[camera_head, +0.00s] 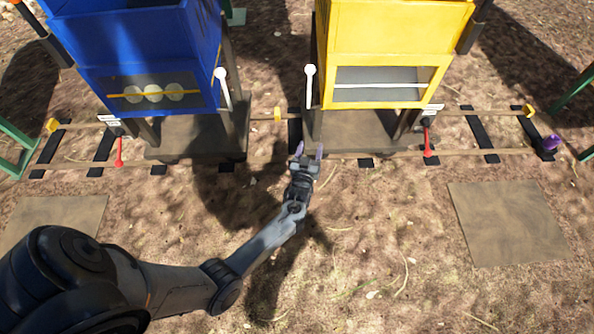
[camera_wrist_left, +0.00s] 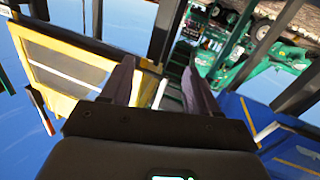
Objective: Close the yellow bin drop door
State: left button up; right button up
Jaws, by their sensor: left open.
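The yellow bin (camera_head: 395,35) stands on a frame at the top right of centre in the head view. Its front has a window (camera_head: 380,75) with a pale bar across it; I cannot tell how far its drop door is open. A white-topped lever (camera_head: 309,85) stands at the bin's left side. My left gripper (camera_head: 309,152) is open and empty, in front of the bins and below the lever in the picture. In the left wrist view the yellow bin (camera_wrist_left: 65,70) is left of my open fingers (camera_wrist_left: 158,80). A thin white rod (camera_wrist_left: 161,92) shows between the fingers.
A blue bin (camera_head: 145,50) with round pale things behind its window stands to the left, with its own white lever (camera_head: 222,88). Rails (camera_head: 470,154) run below the bins, with red levers (camera_head: 427,142) beside them. The dirt ground in front is mostly clear.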

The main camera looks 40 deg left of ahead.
pick_arm(q)
jog(key=p+v, duration=0.4)
jog(key=v, duration=0.2)
pick_arm(e)
notch_tip(320, 180, up, 3)
jog(key=shift+r, duration=0.15)
pick_arm(q)
jog(key=shift+s+d+f, duration=0.1)
jog(key=shift+f, duration=0.05)
pick_arm(e)
jog(key=shift+w, duration=0.1)
pick_arm(q)
jog(key=shift+s, duration=0.1)
